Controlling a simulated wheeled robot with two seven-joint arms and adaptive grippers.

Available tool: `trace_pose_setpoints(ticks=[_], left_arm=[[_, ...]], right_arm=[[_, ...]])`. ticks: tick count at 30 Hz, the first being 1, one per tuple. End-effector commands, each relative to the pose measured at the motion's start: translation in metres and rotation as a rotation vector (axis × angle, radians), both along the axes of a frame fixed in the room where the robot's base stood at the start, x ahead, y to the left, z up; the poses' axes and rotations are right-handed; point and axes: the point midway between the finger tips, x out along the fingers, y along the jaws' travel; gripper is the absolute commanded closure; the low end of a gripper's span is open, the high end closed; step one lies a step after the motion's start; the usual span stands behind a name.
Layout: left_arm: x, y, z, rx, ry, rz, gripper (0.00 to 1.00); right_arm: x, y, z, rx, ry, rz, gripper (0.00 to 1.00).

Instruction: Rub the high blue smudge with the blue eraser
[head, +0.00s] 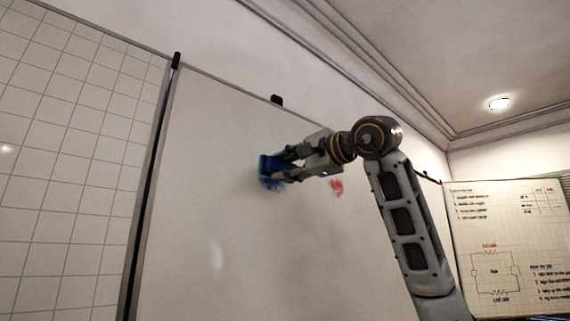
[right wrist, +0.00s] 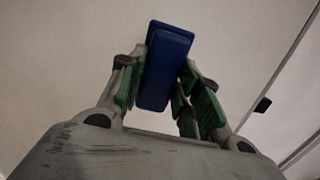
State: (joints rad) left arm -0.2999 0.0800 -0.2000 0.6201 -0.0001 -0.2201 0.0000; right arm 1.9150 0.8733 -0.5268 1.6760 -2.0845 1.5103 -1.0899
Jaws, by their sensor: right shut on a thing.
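The blue eraser (head: 264,166) is held in my right gripper (head: 285,160), high up in front of the whiteboard (head: 215,215). The right wrist view shows the eraser (right wrist: 168,62) between the green-padded fingers of my right gripper (right wrist: 165,90). The blue smudge (head: 275,184) shows on the board just below and beside the eraser, and the eraser may hide part of it. Whether the eraser touches the board I cannot tell. My left gripper is not in view.
A red smudge (head: 336,186) lies on the board to the right, under my right wrist. A gridded board (head: 75,130) stands at the left. A board with writing and a diagram (head: 510,245) is at the far right. A black clip (head: 277,99) sits on the whiteboard's top edge.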

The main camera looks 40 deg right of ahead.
Motion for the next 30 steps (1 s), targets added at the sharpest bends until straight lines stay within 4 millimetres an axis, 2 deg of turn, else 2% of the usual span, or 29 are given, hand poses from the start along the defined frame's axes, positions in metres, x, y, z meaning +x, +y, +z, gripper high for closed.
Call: trace_pose_setpoints(ticks=[17,30], left_arm=[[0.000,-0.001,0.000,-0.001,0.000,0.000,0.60],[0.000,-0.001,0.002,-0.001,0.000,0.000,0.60]], right_arm=[[0.001,0.000,-0.001,0.001,-0.004,-0.002,0.97],[0.022,0.001,-0.001,0.000,-0.003,-0.001,0.97]])
